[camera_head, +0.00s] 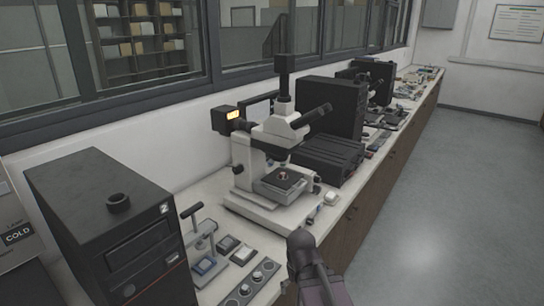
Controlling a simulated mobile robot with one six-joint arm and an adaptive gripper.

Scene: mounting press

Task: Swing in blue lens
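A white and black microscope (244,160) stands on the bench near the middle of the view, with a lit yellow panel on its lamp housing at the left and a camera tube on top. Under its angled head a small lens (283,164) with a faint bluish tint points down towards the stage (280,190). It is too small to tell which lens is swung in. A small reddish round sample sits on the stage. Part of my dark arm rises from the bottom edge, in front of the bench and right of centre. No gripper fingers can be made out.
A black tower unit (110,215) marked 2 stands at the front left. A small hand press (203,240), small trays and a knob panel (250,283) lie between it and the microscope. Black boxes (330,110) stand behind the microscope. The floor (440,190) at the right is clear.

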